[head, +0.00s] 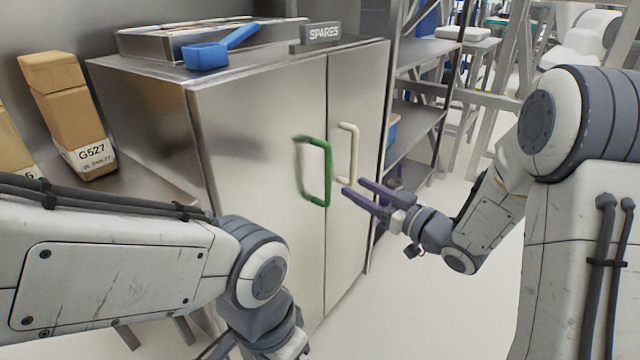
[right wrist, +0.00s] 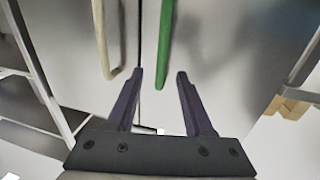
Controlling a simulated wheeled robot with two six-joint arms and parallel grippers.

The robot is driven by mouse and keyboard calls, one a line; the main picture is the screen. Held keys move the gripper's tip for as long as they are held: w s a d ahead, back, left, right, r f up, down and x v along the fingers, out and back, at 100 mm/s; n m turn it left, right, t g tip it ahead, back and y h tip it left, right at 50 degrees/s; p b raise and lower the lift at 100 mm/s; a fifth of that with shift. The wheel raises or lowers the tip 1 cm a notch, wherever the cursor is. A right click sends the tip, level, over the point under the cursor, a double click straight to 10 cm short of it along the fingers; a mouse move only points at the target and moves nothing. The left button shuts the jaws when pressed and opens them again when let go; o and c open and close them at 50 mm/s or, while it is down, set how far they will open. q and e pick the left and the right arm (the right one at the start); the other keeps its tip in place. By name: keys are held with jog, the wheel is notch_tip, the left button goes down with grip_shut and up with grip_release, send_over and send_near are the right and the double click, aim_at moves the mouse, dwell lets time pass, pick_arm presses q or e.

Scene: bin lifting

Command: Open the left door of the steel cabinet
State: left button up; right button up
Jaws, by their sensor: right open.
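The steel cabinet (head: 255,110) stands in front of me with both doors shut. Its left door (head: 255,180) has a green handle (head: 328,172), and its right door (head: 352,100) has a cream handle (head: 354,150). My right gripper (head: 354,187) is open and empty, just right of the green handle's lower end and below the cream handle. In the right wrist view the green handle (right wrist: 166,40) runs down toward the gap between the fingers (right wrist: 160,72); contact is not visible. The cream handle (right wrist: 103,40) is left of them. My left gripper is hidden below the picture.
A blue scoop (head: 215,50), a tray (head: 150,42) and a SPARES sign (head: 321,33) are on the cabinet top. Cardboard boxes (head: 62,105) stand at left. A metal shelf rack (head: 420,130) is right of the cabinet. The floor (head: 400,310) in front is clear.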

aim_at(331, 174)
jog(key=b+x, duration=0.1)
jog(key=x, duration=0.8)
jog(key=shift+w+a+r, duration=0.1)
jog(key=shift+w+a, duration=0.1)
jog(key=shift+a, duration=0.1)
grip_shut()
jog(key=shift+d, duration=0.1)
dwell(0.8)
